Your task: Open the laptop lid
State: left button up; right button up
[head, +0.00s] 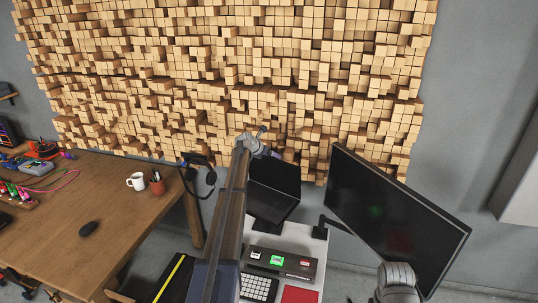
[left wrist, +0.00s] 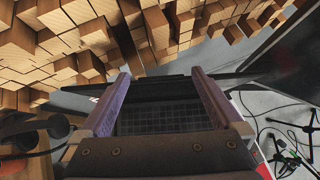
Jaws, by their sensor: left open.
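The black laptop (head: 275,178) stands on the white desk in the middle of the head view. Its lid is raised at an angle, with the dark screen and part of the keyboard base (head: 268,209) showing. My left arm crosses in front of its left side. My left gripper (left wrist: 161,75) is open, with its purple fingers spread above the laptop. In the left wrist view the keyboard (left wrist: 160,119) and the dark edge of the lid (left wrist: 155,88) show between the fingers. I cannot tell whether a finger touches the lid. My right gripper is out of view; only a grey arm link shows.
A large monitor (head: 390,222) on an arm stands right of the laptop. A button box (head: 282,262) and a keypad (head: 257,288) sit in front of it. Headphones (head: 200,178) hang at the wooden desk's edge (head: 100,205). A wood-block wall (head: 240,60) rises close behind.

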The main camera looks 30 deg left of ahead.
pick_arm(q)
jog(key=shift+s+r, duration=0.1)
jog(key=p+v, duration=0.5)
jog(key=v, duration=0.2)
jog(key=shift+s+r, duration=0.2)
jog(key=shift+s, duration=0.05)
